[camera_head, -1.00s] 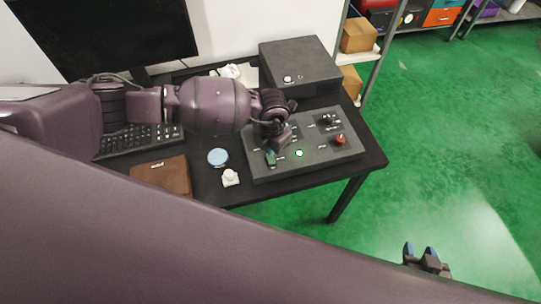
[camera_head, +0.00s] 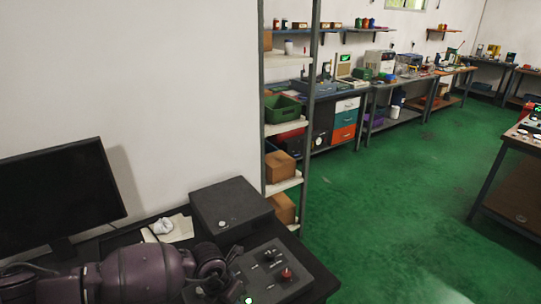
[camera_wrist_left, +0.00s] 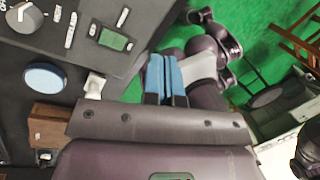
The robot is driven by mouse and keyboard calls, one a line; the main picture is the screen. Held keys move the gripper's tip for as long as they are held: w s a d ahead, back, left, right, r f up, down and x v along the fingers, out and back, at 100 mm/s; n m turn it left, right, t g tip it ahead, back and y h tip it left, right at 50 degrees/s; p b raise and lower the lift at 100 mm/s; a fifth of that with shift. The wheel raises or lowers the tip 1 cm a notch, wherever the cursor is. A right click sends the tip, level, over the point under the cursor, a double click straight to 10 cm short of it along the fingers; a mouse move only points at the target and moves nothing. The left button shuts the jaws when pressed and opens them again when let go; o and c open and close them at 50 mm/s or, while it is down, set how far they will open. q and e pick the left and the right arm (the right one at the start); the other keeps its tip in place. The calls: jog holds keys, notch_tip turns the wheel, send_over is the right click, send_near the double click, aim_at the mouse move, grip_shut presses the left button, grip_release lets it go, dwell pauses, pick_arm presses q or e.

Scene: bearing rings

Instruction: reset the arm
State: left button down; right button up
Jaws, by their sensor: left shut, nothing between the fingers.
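My left arm (camera_head: 130,274) reaches in from the lower left of the head view, over the desk. Its gripper fingers are not clearly visible there. In the left wrist view my left gripper (camera_wrist_left: 166,76) shows its two blue fingers side by side, shut and empty. The dark control panel (camera_head: 262,290), with a red knob and black switches, lies beside the left wrist in the head view, and its edge also shows at the upper left of the wrist view (camera_wrist_left: 84,58). My right gripper is in neither view.
A dark box (camera_head: 230,204) stands behind the panel, with a monitor (camera_head: 58,198) at left. A shelf rack (camera_head: 284,188) stands beyond the desk. Green floor (camera_head: 400,190) is open at right.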

pick_arm(q)
jog(key=d+r+n+t+h, duration=0.1)
jog(key=d+r+n+h, duration=0.2)
jog(key=d+r+h, duration=1)
jog(key=w+a+r+n+t+h, duration=0.15)
jog(key=w+r+n+t, duration=0.25)
jog(key=r+n+t, duration=0.65)
jog(key=s+a+f+n+t+y, duration=0.1)
jog(key=a+f+n+t+y, duration=0.1)
jog(key=a+f+n+y, duration=0.55)
jog(key=s+a+f+n+t+y, duration=0.15)
jog(key=a+f+n+y, duration=0.3)
jog(key=a+n, duration=0.65)
jog(key=s+a+f+n+g+y, duration=0.1)
jog(key=s+a+f+n+y, duration=0.1)
jog(key=s+a+f+n, duration=0.2)
jog(key=s+a+f+n+g+y, duration=0.2)
jog(key=s+a+f+n, duration=0.3)
jog(key=s+f, duration=0.5)
jog(key=s+a+y, duration=0.1)
jog(key=s, duration=0.4)
jog(key=shift+s, duration=0.2)
jog(key=shift+f+y, duration=0.1)
jog(key=shift+y, duration=0.15)
